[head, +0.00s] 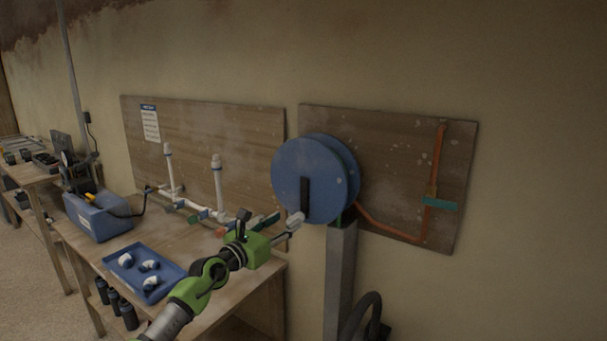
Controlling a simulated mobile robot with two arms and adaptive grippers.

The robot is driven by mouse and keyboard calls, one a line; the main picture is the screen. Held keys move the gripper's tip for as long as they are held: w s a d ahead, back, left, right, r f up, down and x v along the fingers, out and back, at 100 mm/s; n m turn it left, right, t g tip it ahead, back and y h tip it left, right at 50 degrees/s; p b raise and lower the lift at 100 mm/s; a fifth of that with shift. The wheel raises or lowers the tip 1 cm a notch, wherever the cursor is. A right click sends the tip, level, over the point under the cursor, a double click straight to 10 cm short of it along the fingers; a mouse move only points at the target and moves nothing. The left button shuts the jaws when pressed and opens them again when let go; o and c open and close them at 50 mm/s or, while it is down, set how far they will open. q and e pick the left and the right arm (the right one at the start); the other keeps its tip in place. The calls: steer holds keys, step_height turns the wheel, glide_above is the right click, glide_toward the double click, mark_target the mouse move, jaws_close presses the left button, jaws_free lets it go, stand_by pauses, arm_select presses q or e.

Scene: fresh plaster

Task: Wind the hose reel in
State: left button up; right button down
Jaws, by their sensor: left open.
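The hose reel (325,160) is a large blue disc on top of a grey post, in front of a wooden wall board. A dark upright crank handle (304,192) stands on its front face. My left gripper (295,220) is open and empty. Its tips are just below and left of the crank handle, close to the lower edge of the reel; I cannot tell whether they touch it. A black hose (364,315) curves beside the foot of the post at the bottom of the view. My right gripper does not show.
A workbench (205,306) on the left carries a blue tray (172,283) of white fittings, a blue toolbox (95,214) and white pipes with valves. A copper pipe (435,165) with a green valve handle (440,204) runs on the right board. The wall at far right is bare.

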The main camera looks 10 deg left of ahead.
arm_select(q)
steer(key=shift+p+v, duration=0.6)
steer(key=shift+v, duration=0.3)
steer(key=p+v, duration=0.1)
steer(key=v, duration=0.2)
steer(key=shift+s+p, duration=0.25)
steer(key=shift+p, duration=0.1)
steer(key=shift+f, duration=0.1)
